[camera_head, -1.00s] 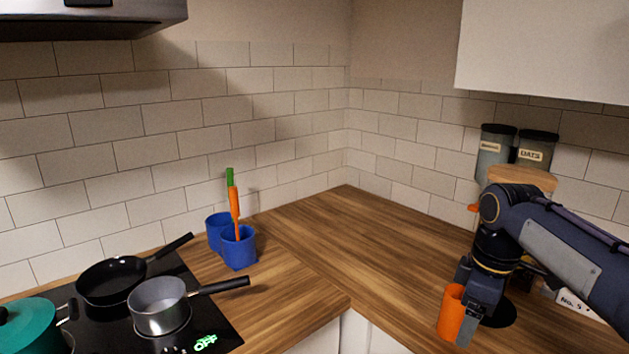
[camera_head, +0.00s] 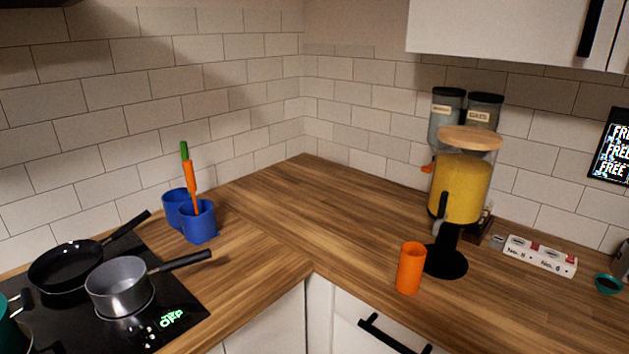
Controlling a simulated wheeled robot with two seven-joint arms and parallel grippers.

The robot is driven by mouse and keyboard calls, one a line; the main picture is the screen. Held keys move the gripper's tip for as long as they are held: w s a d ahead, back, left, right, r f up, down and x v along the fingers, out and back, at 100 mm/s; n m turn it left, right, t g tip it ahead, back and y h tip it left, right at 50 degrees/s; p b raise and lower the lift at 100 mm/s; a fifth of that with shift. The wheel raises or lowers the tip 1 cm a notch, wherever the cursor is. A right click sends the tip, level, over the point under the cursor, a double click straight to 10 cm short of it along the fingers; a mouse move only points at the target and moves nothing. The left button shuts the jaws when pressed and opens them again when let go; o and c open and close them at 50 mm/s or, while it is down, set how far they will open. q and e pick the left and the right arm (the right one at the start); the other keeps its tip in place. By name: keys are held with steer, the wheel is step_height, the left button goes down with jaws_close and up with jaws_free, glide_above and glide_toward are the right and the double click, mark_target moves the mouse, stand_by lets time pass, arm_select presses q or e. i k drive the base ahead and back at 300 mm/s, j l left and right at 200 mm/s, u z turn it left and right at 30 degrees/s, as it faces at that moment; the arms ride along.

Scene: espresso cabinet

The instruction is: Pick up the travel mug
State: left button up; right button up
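An orange cup (camera_head: 411,268), the likely travel mug, stands upright on the wooden counter near its front edge. It is just left of the round black base of a yellow dispenser. No gripper touches it. Neither my left nor my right gripper is in the head view.
The yellow dispenser (camera_head: 460,188) with a wooden lid stands behind the cup. A white egg carton (camera_head: 540,256) lies to the right. Blue cups (camera_head: 199,221) stand left on the counter, near a saucepan (camera_head: 119,287) and frying pan (camera_head: 66,266) on the hob. The middle counter is clear.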

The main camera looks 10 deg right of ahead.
mark_target(411, 257)
steer(key=i+l, duration=0.15)
steer(key=l, duration=0.2)
steer(key=i+l, duration=0.15)
steer(key=l, duration=0.25)
steer(key=i+l+u, duration=0.1)
steer(key=l, duration=0.25)
steer(key=i, duration=0.1)
